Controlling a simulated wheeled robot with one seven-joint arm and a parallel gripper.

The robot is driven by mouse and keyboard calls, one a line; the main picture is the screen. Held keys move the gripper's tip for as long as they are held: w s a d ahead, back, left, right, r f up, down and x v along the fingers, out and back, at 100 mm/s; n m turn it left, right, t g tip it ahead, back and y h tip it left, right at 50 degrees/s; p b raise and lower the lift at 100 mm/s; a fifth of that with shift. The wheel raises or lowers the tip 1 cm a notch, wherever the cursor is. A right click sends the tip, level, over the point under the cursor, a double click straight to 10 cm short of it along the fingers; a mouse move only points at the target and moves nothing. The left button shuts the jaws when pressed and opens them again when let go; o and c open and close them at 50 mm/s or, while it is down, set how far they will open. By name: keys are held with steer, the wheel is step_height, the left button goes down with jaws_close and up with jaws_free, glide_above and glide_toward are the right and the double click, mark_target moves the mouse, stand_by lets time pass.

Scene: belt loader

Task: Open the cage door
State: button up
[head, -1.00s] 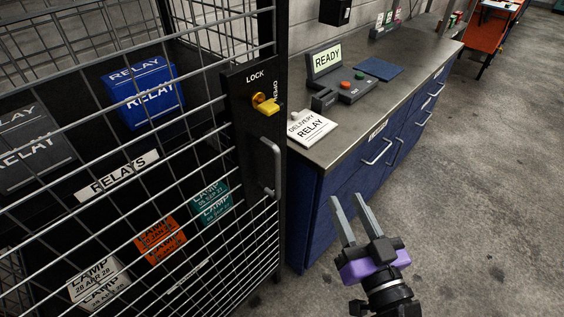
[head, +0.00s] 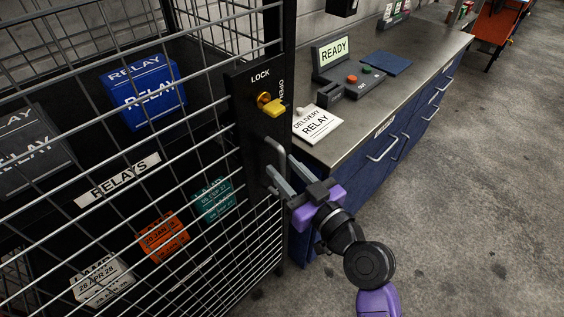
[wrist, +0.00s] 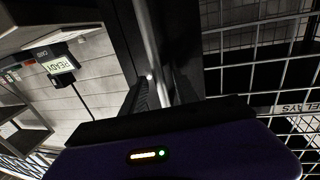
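The cage door (head: 150,190) is wire mesh with a black lock plate on its right edge, and it looks closed. A yellow lock knob (head: 271,106) sits under "LOCK", with its lever pointing right toward "OPEN". Below it is a grey vertical bar handle (head: 281,151). My gripper (head: 281,170) is at the lower part of this handle, with its two fingers apart. In the wrist view the handle bar (wrist: 151,45) runs down between the fingers (wrist: 160,92). Whether the fingers touch the bar cannot be seen.
Inside the cage are a blue relay box (head: 143,93) and several labelled boxes. A blue workbench (head: 375,155) stands right of the door, carrying a "READY" console (head: 340,75) and a delivery card (head: 317,124). The concrete floor (head: 470,190) to the right is free.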

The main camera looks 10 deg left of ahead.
steer(key=shift+w+a, duration=0.45)
jaws_close()
stand_by(1.2)
